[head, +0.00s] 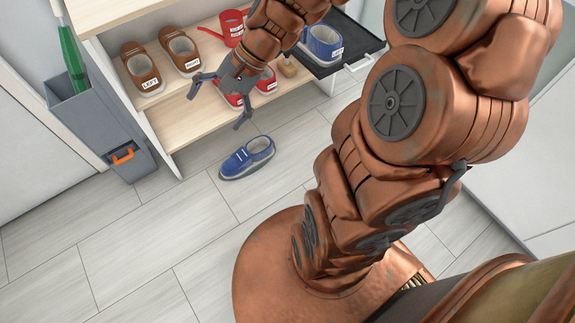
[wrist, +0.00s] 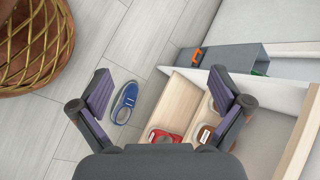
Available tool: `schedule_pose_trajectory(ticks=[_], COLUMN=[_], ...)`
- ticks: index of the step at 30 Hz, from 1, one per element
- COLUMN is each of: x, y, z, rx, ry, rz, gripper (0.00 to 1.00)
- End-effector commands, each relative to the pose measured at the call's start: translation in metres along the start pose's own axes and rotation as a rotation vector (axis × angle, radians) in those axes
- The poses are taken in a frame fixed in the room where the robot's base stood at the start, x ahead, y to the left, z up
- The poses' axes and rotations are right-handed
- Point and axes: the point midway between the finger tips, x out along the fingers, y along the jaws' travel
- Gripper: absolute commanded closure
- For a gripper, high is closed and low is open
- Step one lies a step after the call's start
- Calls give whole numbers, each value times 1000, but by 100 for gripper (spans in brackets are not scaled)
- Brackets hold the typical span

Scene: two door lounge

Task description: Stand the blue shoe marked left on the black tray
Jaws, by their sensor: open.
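One blue shoe (head: 250,157) lies on the floor in front of the shelf, sole down, with no readable label. It also shows in the wrist view (wrist: 125,102). A second blue shoe (head: 324,42) stands on the black tray (head: 345,61) at the shelf's right; its white label is too small to read surely. My gripper (head: 217,106) is open and empty, in front of the shelf, above and left of the floor shoe in the head view. In the wrist view the floor shoe shows between its spread fingers, nearer the left one.
Brown shoes (head: 143,68) stand on the upper shelf beside a red can (head: 232,27). Red shoes (head: 266,82) sit below, partly hidden by my arm. A grey bin (head: 98,120) with a green umbrella (head: 71,55) stands left. The floor around the blue shoe is clear.

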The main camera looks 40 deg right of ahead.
Motion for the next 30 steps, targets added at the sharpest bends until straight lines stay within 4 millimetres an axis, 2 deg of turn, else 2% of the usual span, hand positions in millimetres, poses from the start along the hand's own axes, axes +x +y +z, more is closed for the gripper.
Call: schedule_pose_trajectory(ticks=[1, 3, 6, 9, 15, 21, 30], x=[4, 8, 6, -4, -31, -44, -45], y=[11, 31, 64, 97, 147, 164, 165], z=[20, 44, 69, 87, 103, 107, 107], rx=[-86, -201, -353, -489, -675, -740, -742], ry=[-7, -20, -33, -44, -53, -55, -56], rz=[77, 186, 340, 490, 721, 815, 820], gripper=[0, 0, 0, 0, 0, 0, 0])
